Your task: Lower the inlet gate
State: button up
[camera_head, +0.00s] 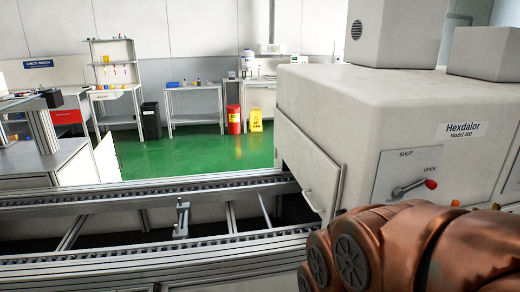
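The inlet gate (306,163) is a pale panel with a bar handle on the end of the big white machine (350,105), where the conveyor meets it. Its lower edge hangs near the conveyor rails; I cannot tell the exact gap. On the machine's side is a lever with a red knob (431,184) on a plate (393,167) marked SHUT and OPEN. The knob is at the OPEN side. My copper-coloured arm fills the lower right, in front of the machine's lower side. My gripper does not show.
The roller conveyor (110,259) runs from the left to the machine, with a small metal bracket (182,218) standing between its rails. Behind lie an open green floor (190,157), workbenches, a red bin (234,120) and a yellow floor sign (255,120).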

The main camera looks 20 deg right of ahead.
aim_at(318, 177)
jog(key=u, duration=0.05)
jog(key=k, duration=0.45)
jog(key=u, duration=0.05)
jog(key=i, duration=1)
jog(key=u, duration=0.85)
